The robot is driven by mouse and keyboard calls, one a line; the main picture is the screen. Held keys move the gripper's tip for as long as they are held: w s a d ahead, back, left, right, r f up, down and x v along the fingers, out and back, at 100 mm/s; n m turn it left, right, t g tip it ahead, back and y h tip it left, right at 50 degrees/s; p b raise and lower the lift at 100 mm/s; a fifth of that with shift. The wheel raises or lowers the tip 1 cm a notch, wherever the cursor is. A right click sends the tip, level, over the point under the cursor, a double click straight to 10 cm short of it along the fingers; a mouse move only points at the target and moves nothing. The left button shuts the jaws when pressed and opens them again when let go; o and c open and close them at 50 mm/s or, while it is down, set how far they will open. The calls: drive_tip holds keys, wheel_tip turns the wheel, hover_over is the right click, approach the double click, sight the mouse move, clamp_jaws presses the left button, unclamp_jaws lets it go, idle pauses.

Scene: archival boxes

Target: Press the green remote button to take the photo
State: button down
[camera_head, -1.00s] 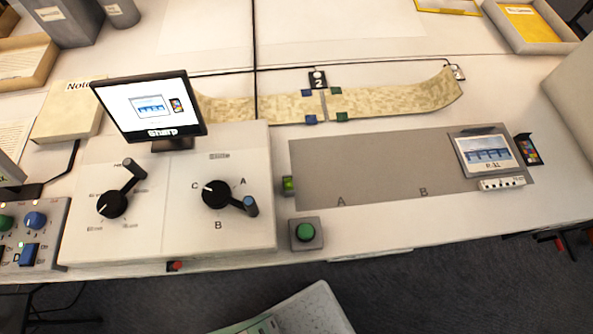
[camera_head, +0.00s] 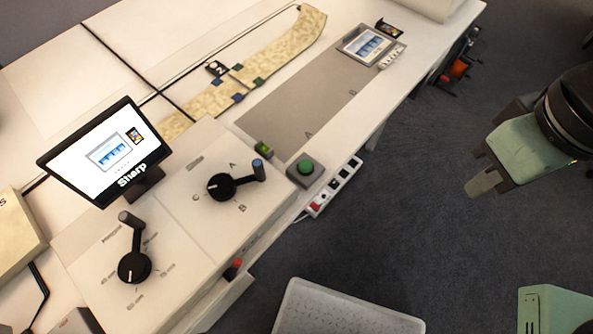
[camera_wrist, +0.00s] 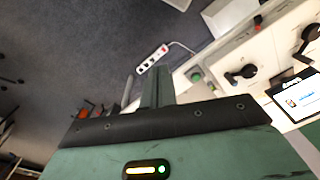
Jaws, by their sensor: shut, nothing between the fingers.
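The green remote button (camera_head: 305,167) sits on a small grey box at the front edge of the table, right of the control panel. It also shows in the wrist view (camera_wrist: 195,77). My gripper (camera_head: 482,184) is at the right in the head view, over the floor and well apart from the button. Its fingers are together and empty; in the wrist view the gripper (camera_wrist: 156,72) points towards the table edge. The monitor (camera_head: 105,150) shows a picture of the target and the word "Sharp".
The control panel (camera_head: 185,262) has two black knobs with levers. A grey mat (camera_head: 290,115) holds a framed picture (camera_head: 366,46) at its far end. A power strip (camera_head: 335,187) hangs by the table edge. A white bin (camera_head: 345,308) stands on the floor in front.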

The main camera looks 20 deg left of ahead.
drive_tip(key=m+t+y, duration=0.2)
drive_tip(key=m+y, duration=0.6)
drive_tip(key=m, duration=1.1)
hover_over(310, 166)
wheel_tip(310, 166, down, 18)
drive_tip(key=shift+r+b, duration=0.1)
drive_tip(key=shift+b, duration=0.2)
wheel_tip(310, 166, down, 7)
drive_tip(key=b, duration=0.7)
drive_tip(key=shift+f+b, duration=0.4)
drive_tip(key=shift+f, duration=0.5)
drive_tip(key=shift+f, duration=0.1)
